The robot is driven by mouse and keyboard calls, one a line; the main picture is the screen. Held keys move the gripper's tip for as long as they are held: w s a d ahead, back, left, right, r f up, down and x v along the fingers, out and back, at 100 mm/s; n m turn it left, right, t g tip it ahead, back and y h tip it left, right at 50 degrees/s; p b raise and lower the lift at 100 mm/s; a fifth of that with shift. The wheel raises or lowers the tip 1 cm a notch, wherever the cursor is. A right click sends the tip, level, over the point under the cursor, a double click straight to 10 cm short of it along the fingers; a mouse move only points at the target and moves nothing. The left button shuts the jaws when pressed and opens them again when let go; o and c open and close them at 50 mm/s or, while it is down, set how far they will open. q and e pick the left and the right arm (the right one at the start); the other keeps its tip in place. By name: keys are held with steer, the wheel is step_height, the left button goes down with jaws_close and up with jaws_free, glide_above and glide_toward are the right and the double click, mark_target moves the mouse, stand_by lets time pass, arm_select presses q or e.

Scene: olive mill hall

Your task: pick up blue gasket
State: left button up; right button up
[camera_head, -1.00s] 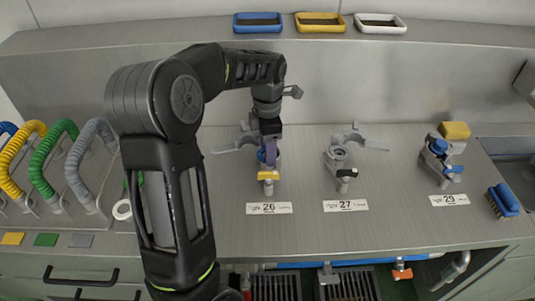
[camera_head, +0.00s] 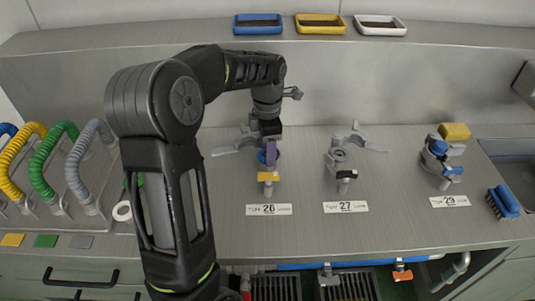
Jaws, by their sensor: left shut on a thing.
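The blue gasket (camera_head: 262,157) sits at the clamp fitting above label 26, in the middle of the counter. My left gripper (camera_head: 268,154) reaches down over this fitting and is shut on the gasket. The gripper partly hides the gasket, and I cannot tell whether it is clear of the fitting (camera_head: 268,178). My right gripper is not in view.
A similar open clamp fitting (camera_head: 341,168) stands at label 27, and another with blue parts (camera_head: 437,160) at label 29. A blue brush (camera_head: 503,201) lies by the sink. Coloured hoses (camera_head: 50,165) stand at left. Blue, yellow and white trays (camera_head: 258,29) line the shelf.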

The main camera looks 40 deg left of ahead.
arm_select(q)
step_height(320, 180, up, 10)
steer(key=shift+b, duration=0.35)
stand_by(0.7)
